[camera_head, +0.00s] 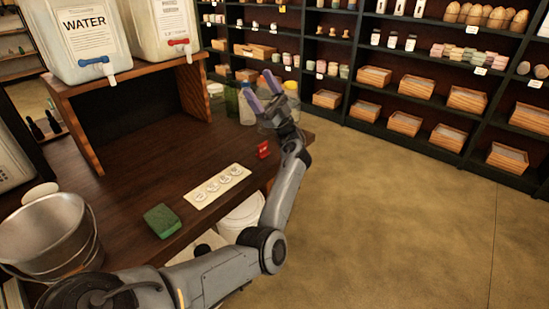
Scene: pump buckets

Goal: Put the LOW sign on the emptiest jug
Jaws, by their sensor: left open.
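A small red sign (263,150) stands on the dark wooden counter near its right edge; its lettering is too small to read. Two white jugs with taps stand on a raised wooden shelf at the upper left. One is labelled WATER (82,42) and has a blue tap; the other (158,30) has a red tap and a label I cannot read clearly. How full each is cannot be told. My left gripper (262,91) is open, with nothing between its fingers, above the counter's far right end, beyond the sign. My right gripper is out of view.
A green sponge (161,220), a pale board with round markings (219,186) and a metal bucket (42,232) are on the counter. Bottles (231,99) stand at its back, close to my gripper. A white bucket (240,216) is below the edge. The floor right is clear.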

